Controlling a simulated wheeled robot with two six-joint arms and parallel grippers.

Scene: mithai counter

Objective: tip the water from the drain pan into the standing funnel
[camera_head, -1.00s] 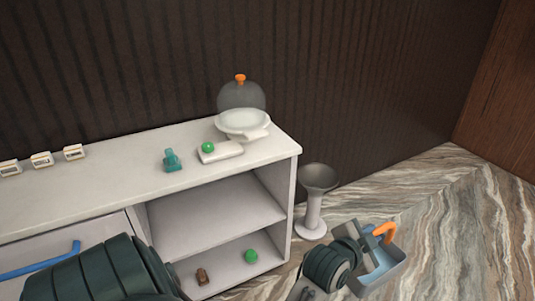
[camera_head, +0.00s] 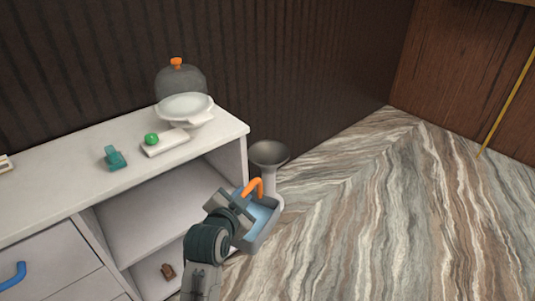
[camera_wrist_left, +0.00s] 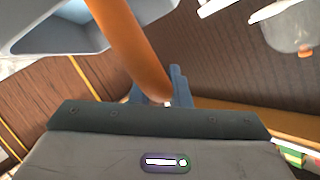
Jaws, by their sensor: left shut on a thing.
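The drain pan (camera_head: 266,228) is a grey-blue tray with pale blue water (camera_head: 260,214) in it and an orange handle (camera_head: 255,186). My left gripper (camera_head: 245,203) is shut on the handle. In the left wrist view the orange handle (camera_wrist_left: 130,45) runs between the fingers (camera_wrist_left: 172,92), and part of the pan (camera_wrist_left: 55,38) shows at upper left. The standing funnel (camera_head: 269,152) is grey with a wide mouth and pale stem, upright on the floor beside the counter. The pan overlaps its lower part in the picture; contact cannot be told. My right gripper is not in view.
The white counter (camera_head: 60,185) stands left of the funnel. On it are a dish (camera_head: 186,106), a clear dome (camera_head: 180,80) with an orange knob, a green ball (camera_head: 151,139) on a white block and a teal object (camera_head: 115,158). The marbled floor (camera_head: 400,220) at right is clear.

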